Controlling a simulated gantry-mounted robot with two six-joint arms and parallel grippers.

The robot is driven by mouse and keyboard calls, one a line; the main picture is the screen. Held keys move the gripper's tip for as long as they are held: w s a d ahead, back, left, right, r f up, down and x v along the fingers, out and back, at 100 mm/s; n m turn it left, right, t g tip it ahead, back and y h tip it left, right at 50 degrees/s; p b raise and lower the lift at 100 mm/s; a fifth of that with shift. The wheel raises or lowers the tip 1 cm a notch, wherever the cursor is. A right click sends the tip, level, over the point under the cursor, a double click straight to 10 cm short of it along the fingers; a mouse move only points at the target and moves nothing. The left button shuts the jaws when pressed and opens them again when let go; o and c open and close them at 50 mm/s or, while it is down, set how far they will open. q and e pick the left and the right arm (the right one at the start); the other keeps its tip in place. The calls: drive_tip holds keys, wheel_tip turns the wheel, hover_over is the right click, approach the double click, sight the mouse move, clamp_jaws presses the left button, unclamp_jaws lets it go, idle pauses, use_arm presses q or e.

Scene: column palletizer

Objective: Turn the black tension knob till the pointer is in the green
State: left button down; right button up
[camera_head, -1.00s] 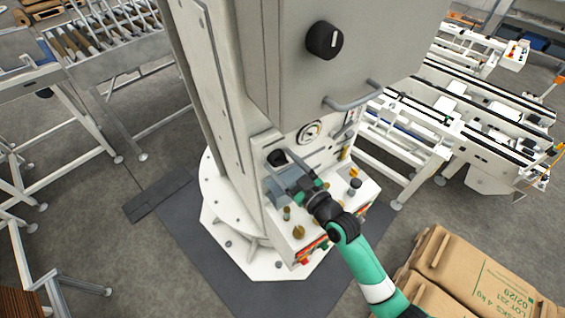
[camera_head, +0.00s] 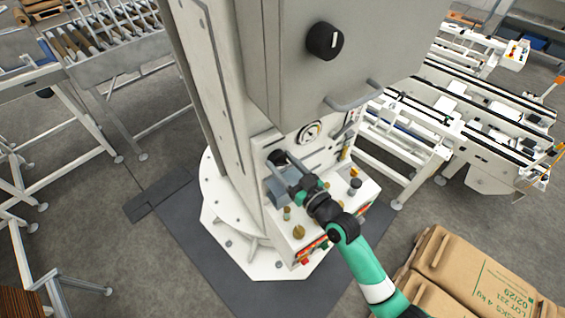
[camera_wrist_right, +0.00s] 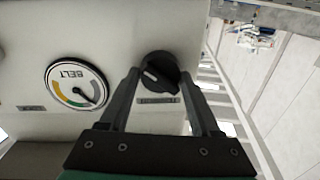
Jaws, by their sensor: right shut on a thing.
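The black tension knob (camera_wrist_right: 160,72) with a white mark sits on the pale machine panel in the right wrist view. It also shows in the head view (camera_head: 276,157), partly covered by my gripper. My right gripper (camera_wrist_right: 158,82) is shut on the knob, one finger on each side. In the head view my right gripper (camera_head: 283,168) reaches up-left to it. The round BELT gauge (camera_wrist_right: 77,86) is left of the knob, with coloured arcs including yellow and green. Its dark pointer seems to point low right, beyond the green. The gauge is small in the head view (camera_head: 309,132). My left gripper is out of view.
A larger black knob (camera_head: 324,40) and a grey handle (camera_head: 354,96) are on the cabinet above. A control box (camera_head: 318,228) with several buttons lies under my right wrist.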

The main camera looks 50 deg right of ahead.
drive_tip(key=shift+m, duration=1.5)
drive_tip(key=o, duration=1.4)
drive_tip(key=shift+c, duration=0.2)
drive_tip(key=s+a+b, duration=0.1)
drive_tip(key=s, duration=1)
drive_tip(key=shift+s+a+f+b, duration=0.25)
drive_tip(key=shift+a+b, duration=0.05)
drive_tip(key=shift+a, duration=0.05)
